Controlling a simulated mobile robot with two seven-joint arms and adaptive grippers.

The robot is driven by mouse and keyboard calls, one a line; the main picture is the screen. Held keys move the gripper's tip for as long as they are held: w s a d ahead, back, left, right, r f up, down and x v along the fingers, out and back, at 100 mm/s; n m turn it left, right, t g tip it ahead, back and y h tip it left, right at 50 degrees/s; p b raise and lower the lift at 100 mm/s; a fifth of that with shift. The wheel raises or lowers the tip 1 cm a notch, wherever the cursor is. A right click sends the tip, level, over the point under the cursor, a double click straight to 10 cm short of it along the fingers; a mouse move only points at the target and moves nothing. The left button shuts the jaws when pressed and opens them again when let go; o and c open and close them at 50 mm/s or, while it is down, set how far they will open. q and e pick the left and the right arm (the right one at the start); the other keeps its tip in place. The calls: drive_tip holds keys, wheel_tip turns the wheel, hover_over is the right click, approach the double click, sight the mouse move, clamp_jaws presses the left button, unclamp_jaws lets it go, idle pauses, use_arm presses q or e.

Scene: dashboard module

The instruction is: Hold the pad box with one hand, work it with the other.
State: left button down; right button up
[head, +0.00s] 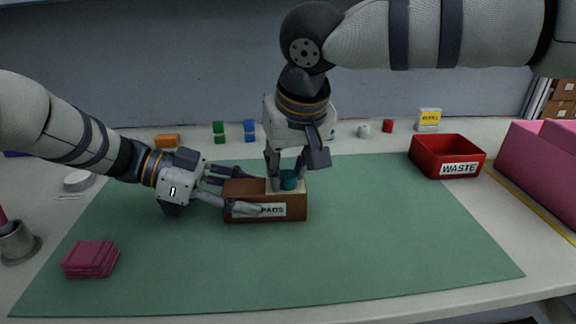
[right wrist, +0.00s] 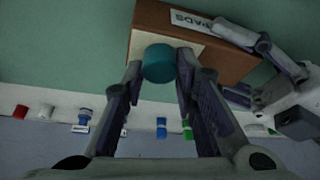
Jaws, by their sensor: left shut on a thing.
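The brown pad box (head: 296,208), with a white "PADS" label on its front, sits mid-mat. A teal round knob (head: 289,181) stands on the pale panel at the right of its top. The knob (right wrist: 159,63) and box (right wrist: 153,17) also show in the right wrist view. My left gripper (head: 242,192) is shut on the box from the left, one finger across its front, partly hiding the label. My right gripper (head: 288,178) points down over the box. In the right wrist view its open fingers (right wrist: 160,66) straddle the knob, with small gaps at both sides.
The green mat (head: 400,250) is clear in front and right. Maroon squares (head: 91,258) lie front left. A red waste bin (head: 440,160) stands back right, beside a pink bin (head: 545,160). Several small blocks line the back. A grey cup (head: 17,244) is at far left.

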sight(288, 174)
drive_tip(key=shift+c, duration=1.3)
drive_tip(key=shift+r, duration=3.05)
use_arm(q)
drive_tip(key=c, duration=0.8)
unclamp_jaws()
drive_tip(key=shift+o, duration=0.2)
